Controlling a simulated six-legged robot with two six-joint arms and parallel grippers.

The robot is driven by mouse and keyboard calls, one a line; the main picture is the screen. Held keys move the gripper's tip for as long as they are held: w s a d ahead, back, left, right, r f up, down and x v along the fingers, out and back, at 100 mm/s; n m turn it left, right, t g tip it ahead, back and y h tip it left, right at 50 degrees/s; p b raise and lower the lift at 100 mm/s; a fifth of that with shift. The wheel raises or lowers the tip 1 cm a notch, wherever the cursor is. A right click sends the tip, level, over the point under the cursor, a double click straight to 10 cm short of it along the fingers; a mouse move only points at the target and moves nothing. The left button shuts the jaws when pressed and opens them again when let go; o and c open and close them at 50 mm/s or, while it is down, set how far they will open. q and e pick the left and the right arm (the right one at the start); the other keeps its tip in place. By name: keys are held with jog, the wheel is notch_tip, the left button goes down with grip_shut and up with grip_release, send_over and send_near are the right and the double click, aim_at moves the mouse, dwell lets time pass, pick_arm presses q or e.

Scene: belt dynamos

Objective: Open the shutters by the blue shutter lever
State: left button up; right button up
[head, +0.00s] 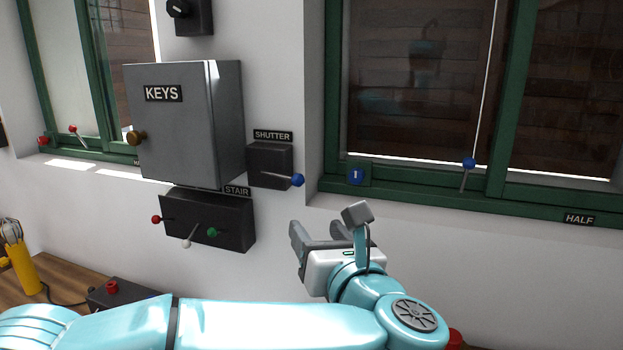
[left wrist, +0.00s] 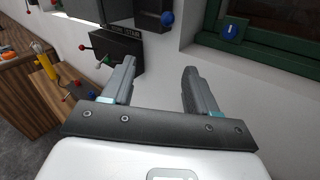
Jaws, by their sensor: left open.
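The blue shutter lever (head: 297,180) is a blue ball on a pale rod that points right from a dark box (head: 268,163) labelled SHUTTER on the wall. The blue ball also shows in the left wrist view (left wrist: 167,18), beyond the fingers and near the top edge. My left gripper (head: 322,230) is open and empty. In the head view it appears below and slightly right of the lever, apart from it. In the left wrist view the gap between its fingers (left wrist: 158,75) shows bare wall. The window at right (head: 420,90) has dark slats behind its glass. My right gripper does not show.
A grey KEYS cabinet (head: 180,125) juts out left of the shutter box. A STAIR box (head: 208,220) with red, white and green knobs sits below. Another blue-knobbed lever (head: 468,164) stands on the green window frame. A yellow object (head: 22,262) stands on the bench.

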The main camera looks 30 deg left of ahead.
aim_at(298, 183)
pick_arm(q)
jog(key=shift+t+h, duration=0.3)
jog(key=shift+t, duration=0.2)
jog(key=r+p+x, duration=0.1)
jog(key=p+x, duration=0.1)
jog(key=x, duration=0.2)
jog(key=r+p+x, duration=0.1)
jog(key=x, duration=0.3)
jog(key=p+x, duration=0.2)
jog(key=x, duration=0.3)
jog(key=shift+r+p, duration=0.35)
jog(key=shift+r, duration=0.05)
jog(key=shift+w+a, duration=0.15)
jog(key=shift+a, duration=0.2)
jog(key=shift+w, duration=0.2)
grip_shut()
